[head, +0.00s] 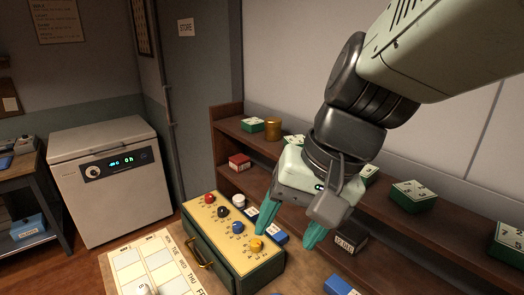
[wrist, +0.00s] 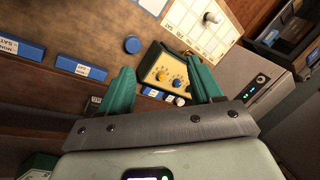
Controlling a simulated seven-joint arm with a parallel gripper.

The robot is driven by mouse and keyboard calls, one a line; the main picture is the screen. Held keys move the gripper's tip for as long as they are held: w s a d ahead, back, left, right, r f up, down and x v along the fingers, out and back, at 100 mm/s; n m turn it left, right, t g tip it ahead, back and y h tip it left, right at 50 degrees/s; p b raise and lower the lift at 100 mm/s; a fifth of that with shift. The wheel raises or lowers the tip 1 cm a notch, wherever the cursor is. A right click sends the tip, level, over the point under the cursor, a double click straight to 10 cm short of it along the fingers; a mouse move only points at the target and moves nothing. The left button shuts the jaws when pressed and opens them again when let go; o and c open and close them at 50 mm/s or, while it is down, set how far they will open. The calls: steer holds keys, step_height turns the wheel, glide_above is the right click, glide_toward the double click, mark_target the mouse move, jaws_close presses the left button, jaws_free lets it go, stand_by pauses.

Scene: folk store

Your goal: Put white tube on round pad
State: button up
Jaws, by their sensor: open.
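A small white tube (wrist: 211,17) stands on the white calendar board in the wrist view. In the head view, what looks like its top (head: 147,289) shows at the bottom edge, partly cut off. A round blue pad (wrist: 132,44) lies on the brown wooden surface beside the board in the wrist view. My gripper (head: 289,228) is open, with two teal fingers and nothing between them. It hangs over the back right of the knob box in the head view. In the wrist view, my gripper (wrist: 160,66) is well apart from the tube and the pad.
A green box with a cream top and coloured knobs (head: 222,212) stands beside the calendar board (head: 128,270). Behind it, shelves hold green boxes (head: 414,193), a red box (head: 239,161) and a brass tin (head: 273,129). A white chest freezer (head: 110,180) stands at left.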

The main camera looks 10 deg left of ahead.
steer(key=w+a+f+m+g+y, duration=0.1)
steer(key=w+a+f+g+y, duration=0.2)
steer(key=a, duration=0.5)
steer(key=w+a+f+m+g+y, duration=0.1)
steer(key=a+f+g+y, duration=0.2)
steer(key=a+f, duration=0.35)
steer(key=m+t+y, duration=0.2)
steer(key=m+y, duration=0.6)
steer(key=m, duration=0.2)
glide_above(149, 294)
steer(key=d, duration=0.6)
step_height(149, 294, down, 13)
steer(key=a+f+m+t, duration=0.1)
steer(key=f+m+t, duration=0.1)
steer(key=f+m, duration=0.1)
steer(key=a+f+m+t, duration=0.1)
steer(key=f+m+t, duration=0.1)
steer(key=f, duration=0.4)
steer(key=a+f+m+t, duration=0.1)
steer(key=f+m+t, duration=0.2)
steer(key=f, duration=0.1)
steer(key=shift+s+f+m, duration=0.25)
steer(key=shift+s+m, duration=0.05)
steer(key=shift+w+a+f, duration=0.1)
steer(key=shift+w+a, duration=0.15)
steer(key=shift+a, duration=0.95)
steer(key=shift+w+a, duration=0.25)
steer(key=shift+a, duration=0.95)
steer(key=shift+c, duration=0.4)
steer(key=c, duration=0.7)
